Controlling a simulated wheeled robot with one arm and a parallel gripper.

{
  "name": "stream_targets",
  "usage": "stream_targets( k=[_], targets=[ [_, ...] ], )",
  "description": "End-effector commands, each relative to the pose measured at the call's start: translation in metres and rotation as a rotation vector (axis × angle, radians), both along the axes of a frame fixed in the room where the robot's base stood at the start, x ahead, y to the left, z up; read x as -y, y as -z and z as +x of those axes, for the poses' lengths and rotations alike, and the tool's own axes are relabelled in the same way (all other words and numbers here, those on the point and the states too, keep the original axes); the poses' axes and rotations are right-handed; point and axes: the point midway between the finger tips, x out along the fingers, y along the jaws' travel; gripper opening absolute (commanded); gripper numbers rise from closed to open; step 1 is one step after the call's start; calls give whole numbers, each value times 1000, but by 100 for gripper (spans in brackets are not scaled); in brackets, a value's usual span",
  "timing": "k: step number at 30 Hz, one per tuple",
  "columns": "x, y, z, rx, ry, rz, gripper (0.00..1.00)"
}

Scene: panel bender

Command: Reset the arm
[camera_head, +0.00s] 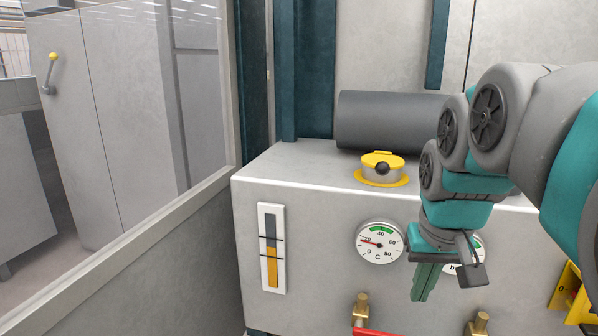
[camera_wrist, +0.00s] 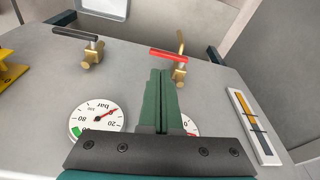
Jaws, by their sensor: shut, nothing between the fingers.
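My arm (camera_head: 545,140) reaches in from the right in the head view, in front of a light grey metal cabinet (camera_head: 330,200). My gripper (camera_head: 424,281) points down in front of the cabinet's face, beside the temperature gauge (camera_head: 380,241) and partly over the pressure gauge (camera_head: 478,252). In the wrist view my gripper (camera_wrist: 160,75) has its two green fingers together and nothing between them. The wrist view shows the pressure gauge (camera_wrist: 97,118) clearly. The gripper covers much of the temperature gauge there.
A yellow-capped filler (camera_head: 382,168) and a dark cylinder (camera_head: 390,120) are on top. The cabinet face has a level indicator (camera_head: 271,248) and brass valves with a red handle (camera_wrist: 169,54) and a black handle (camera_wrist: 75,34). A yellow part (camera_head: 570,290) is at right; a window frame (camera_head: 130,235) stands left.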

Motion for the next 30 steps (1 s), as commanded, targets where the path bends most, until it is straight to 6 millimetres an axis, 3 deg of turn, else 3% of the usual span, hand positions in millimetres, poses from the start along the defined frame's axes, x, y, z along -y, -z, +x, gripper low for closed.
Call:
stream_targets(
  k=[3, 9, 15, 20, 30],
  targets=[
    [-14, 47, -43, -98, -29, 9, 0],
    [-31, 114, -115, -239, -72, 15, 0],
    [-38, 159, -173, -343, -101, 16, 0],
    [-39, 173, -194, -376, -109, 15, 0],
    [-39, 174, -195, -379, -110, 15, 0]
  ],
)
